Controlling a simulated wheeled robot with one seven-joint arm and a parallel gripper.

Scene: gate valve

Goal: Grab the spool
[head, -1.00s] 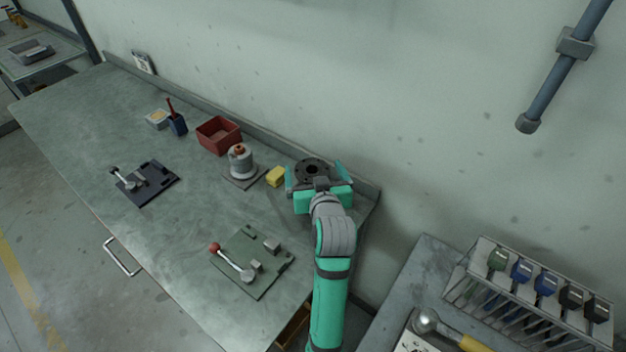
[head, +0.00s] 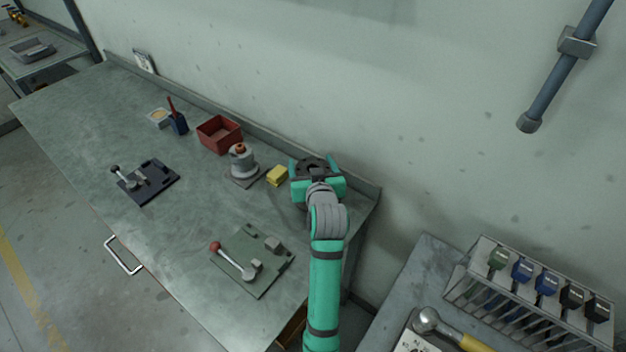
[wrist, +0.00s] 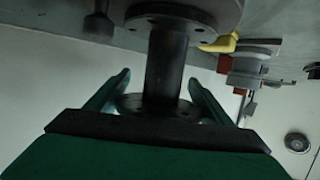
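The spool (wrist: 165,75) is a dark, upright-looking piece with a round flange at each end and a narrower neck. In the head view its dark top flange (head: 314,165) shows at the back right corner of the bench, partly hidden by my gripper. My gripper (head: 316,168) is at the spool. In the wrist view my gripper's two green fingers (wrist: 160,79) lie on either side of the neck. A gap shows between the left finger and the neck; the right finger is close to it, and I cannot tell if it touches. The gripper looks partly open.
A yellow block (head: 277,176), a grey cylindrical part with an orange top (head: 242,161) and a red bin (head: 219,134) stand left of the spool. A lever plate (head: 262,279) lies nearer the front. The wall is close behind. The bench middle is clear.

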